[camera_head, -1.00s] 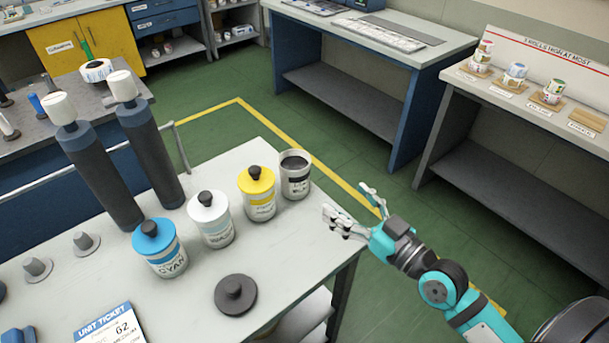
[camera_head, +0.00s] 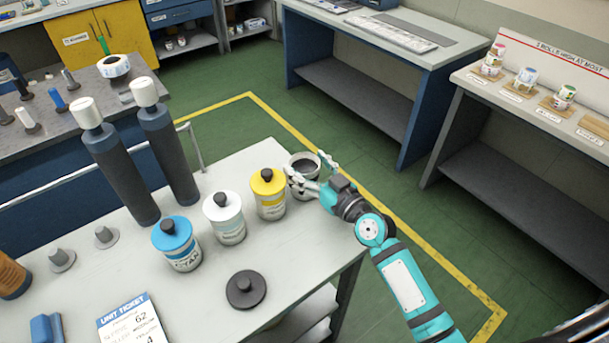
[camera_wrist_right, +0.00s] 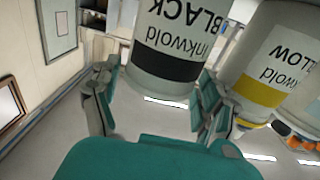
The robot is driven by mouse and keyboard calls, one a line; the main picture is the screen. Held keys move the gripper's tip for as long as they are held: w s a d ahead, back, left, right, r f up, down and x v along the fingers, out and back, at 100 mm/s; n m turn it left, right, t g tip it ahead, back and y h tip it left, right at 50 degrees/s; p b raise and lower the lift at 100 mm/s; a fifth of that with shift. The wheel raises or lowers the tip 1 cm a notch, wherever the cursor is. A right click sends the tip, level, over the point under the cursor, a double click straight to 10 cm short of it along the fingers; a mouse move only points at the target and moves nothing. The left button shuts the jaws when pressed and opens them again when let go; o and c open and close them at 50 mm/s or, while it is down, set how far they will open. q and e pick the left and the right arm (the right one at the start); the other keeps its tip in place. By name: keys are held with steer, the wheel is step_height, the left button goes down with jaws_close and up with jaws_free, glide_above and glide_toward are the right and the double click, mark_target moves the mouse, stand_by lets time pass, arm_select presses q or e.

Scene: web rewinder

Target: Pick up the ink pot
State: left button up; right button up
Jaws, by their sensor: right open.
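The black ink pot (camera_head: 304,163) stands without a lid at the right end of a row of ink pots on the white table. Dark ink shows in its open top. My right gripper (camera_head: 312,170) is open around the pot, with fingers on either side of it. In the right wrist view the black ink pot (camera_wrist_right: 170,45) fills the space between the fingers of my right gripper (camera_wrist_right: 155,95). Whether the fingers touch it cannot be told. My left gripper is not in view.
Yellow (camera_head: 268,194), white (camera_head: 224,218) and cyan (camera_head: 175,244) lidded pots stand to its left; the yellow one is close beside my finger. A dark lid (camera_head: 246,289) lies in front. Two dark rollers (camera_head: 168,152) stand behind left. A unit ticket (camera_head: 132,322) lies at the front.

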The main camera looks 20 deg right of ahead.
steer(key=shift+x, duration=0.8)
steer(key=c, duration=1.3)
steer(key=shift+c, duration=0.8)
